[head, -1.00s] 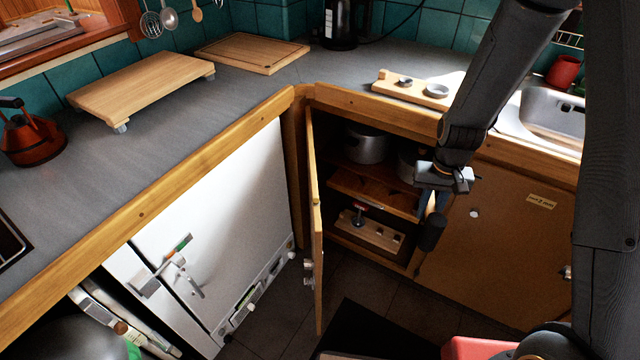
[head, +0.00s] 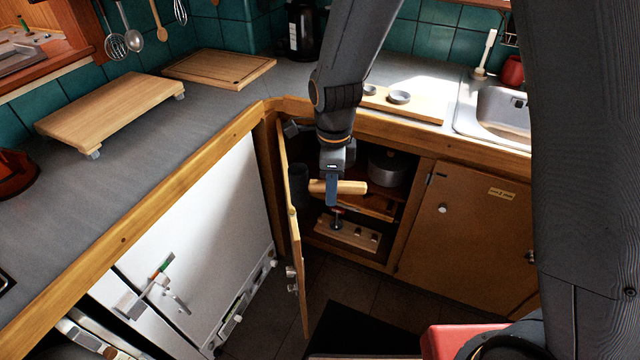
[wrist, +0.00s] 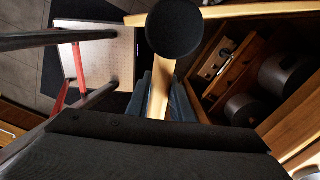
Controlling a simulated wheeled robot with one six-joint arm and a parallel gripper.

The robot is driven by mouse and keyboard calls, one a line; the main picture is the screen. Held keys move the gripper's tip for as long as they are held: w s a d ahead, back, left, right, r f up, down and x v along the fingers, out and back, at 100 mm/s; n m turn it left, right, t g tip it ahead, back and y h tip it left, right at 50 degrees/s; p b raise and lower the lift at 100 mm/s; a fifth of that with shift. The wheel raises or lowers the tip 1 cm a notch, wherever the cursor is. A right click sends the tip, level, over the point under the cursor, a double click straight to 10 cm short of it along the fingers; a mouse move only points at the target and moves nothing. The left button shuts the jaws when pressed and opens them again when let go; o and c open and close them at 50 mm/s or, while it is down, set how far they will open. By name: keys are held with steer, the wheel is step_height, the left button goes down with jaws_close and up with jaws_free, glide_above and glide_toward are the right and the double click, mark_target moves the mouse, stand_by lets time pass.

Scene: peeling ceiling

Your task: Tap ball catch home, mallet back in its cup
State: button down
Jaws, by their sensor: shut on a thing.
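My gripper (head: 333,188) is shut on the wooden handle of a mallet (head: 350,187). The handle lies roughly level, and the dark head (head: 301,186) points left, close to the inner side of the open cabinet door (head: 299,240). Whether the head touches the door is unclear. In the wrist view the round black mallet head (wrist: 175,28) stands beyond the fingers, near a wooden edge. A pale board (head: 425,103) on the counter carries round grey cups (head: 400,97); I cannot tell which cup is the mallet's. I cannot make out the ball catch for sure.
The open corner cabinet holds pots (head: 387,170), shelves and a wooden block (head: 347,235) with a small tool standing in it. A closed brown door (head: 465,235) is to the right. A red-sided stool (head: 450,338) stands low in front. Dark floor lies between.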

mark_target(320, 192)
steer(key=shift+s+a+r+m, duration=0.45)
steer(key=shift+a+r+m, duration=0.15)
steer(key=shift+m, duration=0.2)
steer(key=shift+s+a+r+m, duration=0.45)
steer(key=shift+a+m, duration=0.25)
steer(key=shift+m, duration=0.1)
steer(key=shift+r+p, duration=0.1)
steer(key=shift+p, duration=0.5)
steer(key=shift+f+b, duration=0.95)
steer(key=shift+f, duration=1.4)
steer(key=shift+r, duration=0.1)
step_height(320, 192, up, 3)
steer(key=p, duration=0.3)
